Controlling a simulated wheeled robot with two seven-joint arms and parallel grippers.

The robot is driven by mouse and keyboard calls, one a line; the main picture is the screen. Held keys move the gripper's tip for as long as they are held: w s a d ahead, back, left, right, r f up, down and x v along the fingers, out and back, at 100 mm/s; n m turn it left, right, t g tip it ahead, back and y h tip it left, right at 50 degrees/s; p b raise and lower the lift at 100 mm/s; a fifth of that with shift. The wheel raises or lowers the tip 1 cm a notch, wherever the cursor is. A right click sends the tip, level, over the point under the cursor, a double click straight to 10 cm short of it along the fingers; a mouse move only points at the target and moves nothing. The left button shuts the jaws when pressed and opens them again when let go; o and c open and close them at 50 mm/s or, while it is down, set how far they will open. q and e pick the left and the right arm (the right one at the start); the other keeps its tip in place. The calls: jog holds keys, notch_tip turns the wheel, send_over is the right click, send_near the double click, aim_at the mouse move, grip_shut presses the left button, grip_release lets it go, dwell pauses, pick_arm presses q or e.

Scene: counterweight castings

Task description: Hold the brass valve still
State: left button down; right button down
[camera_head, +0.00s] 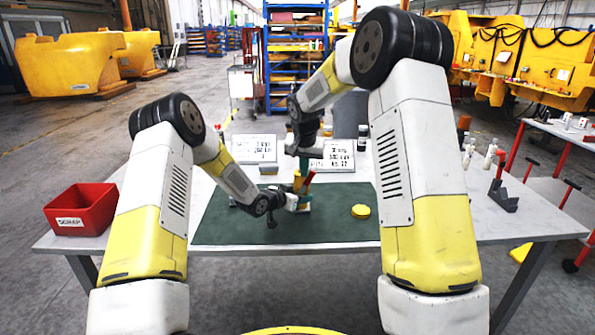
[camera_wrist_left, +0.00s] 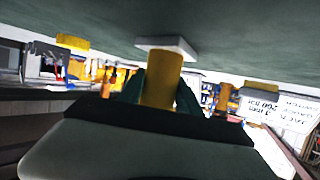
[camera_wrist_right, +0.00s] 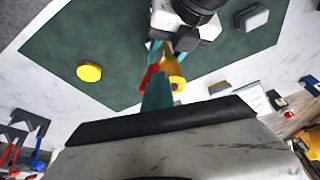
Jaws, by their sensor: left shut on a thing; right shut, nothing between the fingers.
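The brass valve (camera_head: 298,181) stands on the green mat, with a yellow-brass cylindrical body (camera_wrist_left: 161,82) on a pale square base (camera_wrist_left: 167,46) in the left wrist view. Its red lever (camera_head: 308,182) shows beside the body, and also in the right wrist view (camera_wrist_right: 150,75). My left gripper (camera_head: 292,201) is shut on the valve body, one teal finger on each side (camera_wrist_left: 161,95). My right gripper (camera_head: 303,165) points down just above the valve, shut and empty. Its closed teal fingers (camera_wrist_right: 157,92) overlap the lever in view; I cannot tell whether they touch it.
A yellow disc (camera_head: 361,212) lies on the green mat (camera_head: 335,230) to the right. A red scrap bin (camera_head: 82,210) stands on the left of the table. Two signs (camera_head: 253,149) stand at the back. A dark bracket (camera_head: 503,196) and bottles (camera_head: 490,153) are at the right.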

jog(key=shift+d+f+m+y, duration=0.2)
jog(key=shift+d+m+y, duration=0.1)
jog(key=shift+d+y, duration=0.7)
jog(key=d+f+y, duration=0.1)
jog(key=y, duration=0.1)
jog(key=d+f+y, duration=0.1)
jog(key=y, duration=0.1)
jog(key=d+f+m+y, duration=0.1)
jog(key=d+y, duration=0.1)
jog(key=shift+s+t+y, duration=0.2)
jog(key=shift+t+y, duration=0.2)
jog(key=shift+a+f, duration=0.35)
jog(key=shift+a, duration=0.4)
jog(key=v, duration=1)
jog(key=shift+f, duration=0.15)
jog(key=shift+d, duration=0.15)
